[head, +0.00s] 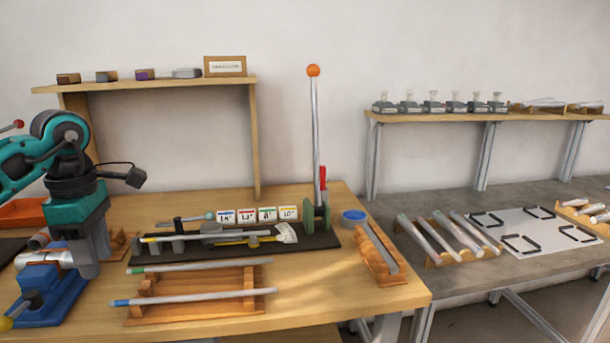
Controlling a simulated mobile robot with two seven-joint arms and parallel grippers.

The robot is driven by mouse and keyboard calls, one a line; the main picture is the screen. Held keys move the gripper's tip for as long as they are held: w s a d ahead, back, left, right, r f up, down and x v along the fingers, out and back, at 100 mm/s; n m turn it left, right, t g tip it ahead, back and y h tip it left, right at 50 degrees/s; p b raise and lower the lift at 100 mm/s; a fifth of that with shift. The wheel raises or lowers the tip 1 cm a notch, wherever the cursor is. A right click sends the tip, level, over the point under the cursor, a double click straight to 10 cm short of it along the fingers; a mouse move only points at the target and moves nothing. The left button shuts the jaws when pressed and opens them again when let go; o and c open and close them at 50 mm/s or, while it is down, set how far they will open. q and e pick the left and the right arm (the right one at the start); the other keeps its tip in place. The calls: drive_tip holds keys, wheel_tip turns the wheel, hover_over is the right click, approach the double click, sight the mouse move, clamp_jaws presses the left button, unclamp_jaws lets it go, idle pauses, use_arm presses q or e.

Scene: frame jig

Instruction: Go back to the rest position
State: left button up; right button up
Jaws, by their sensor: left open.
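My left gripper (88,268) is at the left of the wooden workbench, pointing down with its grey fingers low over the bench. It is open. It stands just right of a blue vise (40,300) with a silver tube (48,259) lying across its top. I cannot tell whether the fingers touch the tube or the vise. The teal arm above it partly hides the bench's left side. My right gripper is not in view.
A wooden rack (195,292) with two rods is right of the gripper. Behind it a black jig (318,241) carries an upright lever with an orange knob (313,71). A shelf (170,84) stands at the back. A grey table (470,282) with tubes is at right.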

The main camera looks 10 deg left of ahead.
use_arm(q)
drive_tip(key=d+f+h, duration=0.4)
drive_tip(key=d, duration=0.5)
drive_tip(key=d+f+h, duration=0.3)
drive_tip(key=d+f, duration=0.1)
drive_tip(key=d, duration=0.5)
drive_tip(key=s+d+n+t+h, duration=0.2)
drive_tip(key=d+n+t+h, duration=0.2)
drive_tip(key=d+n+h, duration=0.95)
drive_tip(key=w+a+f+n+t+y, duration=0.1)
drive_tip(key=a+f+n+t+y, duration=0.1)
drive_tip(key=f+n+t+y, duration=0.45)
drive_tip(key=a+f+n+t+y, duration=0.3)
drive_tip(key=n+t, duration=0.4)
drive_tip(key=n, duration=0.7)
drive_tip(key=s+a+f+n+g+y, duration=0.2)
drive_tip(key=s+f+n+g+y, duration=0.1)
drive_tip(key=s+f+n, duration=0.3)
drive_tip(key=s+a+f+n+g+y, duration=0.3)
drive_tip(key=s+f+n+y, duration=0.3)
drive_tip(key=f, duration=0.4)
drive_tip(key=shift+s+f+n+g, duration=0.2)
drive_tip(key=shift+s+n+g, duration=0.2)
drive_tip(key=shift+n, duration=0.3)
